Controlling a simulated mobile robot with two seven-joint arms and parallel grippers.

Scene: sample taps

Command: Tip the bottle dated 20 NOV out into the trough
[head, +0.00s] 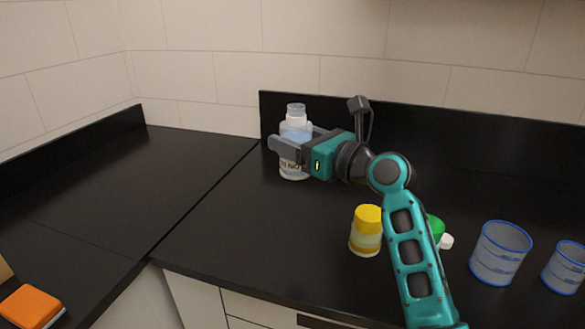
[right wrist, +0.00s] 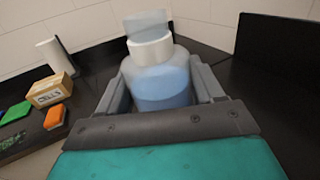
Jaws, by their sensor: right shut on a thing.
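A clear bottle with a white neck band and pale blue liquid (head: 296,131) stands upright near the back of the dark counter. Its label is partly covered by a finger; I can read "NO" but not the whole date. My right gripper (head: 290,144) is shut around the bottle's body from the right. In the right wrist view the bottle (right wrist: 161,78) sits between both fingers, upright, its liquid at the lower part. I cannot tell whether its base touches the counter. My left gripper is not in view, and I see no trough.
A yellow-capped bottle (head: 366,232) stands by my right forearm; a green-and-white item (head: 446,241) is partly behind it. Two blue-rimmed clear cups (head: 500,254) stand at right. An orange block (head: 31,306) lies front left. A cardboard box (right wrist: 50,91) and white roll (right wrist: 56,57) also show.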

